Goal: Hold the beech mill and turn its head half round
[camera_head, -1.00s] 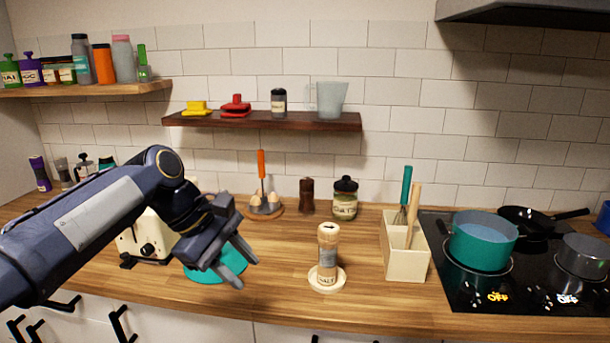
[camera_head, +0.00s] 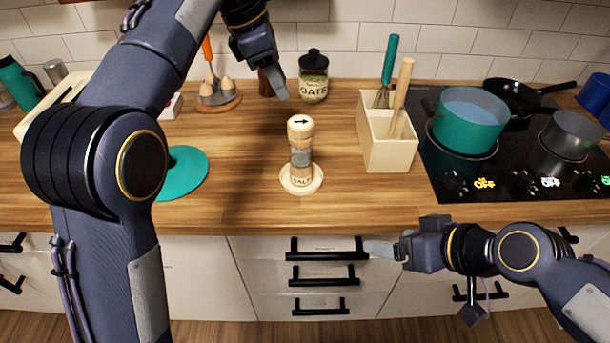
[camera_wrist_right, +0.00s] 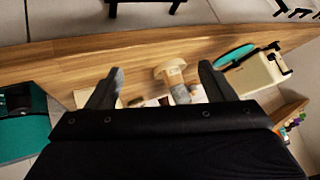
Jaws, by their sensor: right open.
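The beech mill (camera_head: 300,152) stands upright on a pale round coaster (camera_head: 313,188) on the wooden counter. It has a beech head with a dark arrow pointing right, a grey middle and a base lettered SALT. My left gripper (camera_head: 281,90) is behind and slightly left of the mill's head in the picture, apart from it; its fingers overlap, so its opening is hidden. My right gripper (camera_head: 382,248) is in front of the counter, lower right of the mill, open and empty. In the right wrist view the mill (camera_wrist_right: 178,82) appears between the open fingers (camera_wrist_right: 162,73), farther off.
A utensil box (camera_head: 386,150) stands right of the mill, before the hob with a teal pot (camera_head: 468,120). An oats jar (camera_head: 313,78) and egg holder (camera_head: 215,95) stand behind. A teal disc (camera_head: 184,172) lies left. Drawer handles (camera_head: 325,248) project below the counter.

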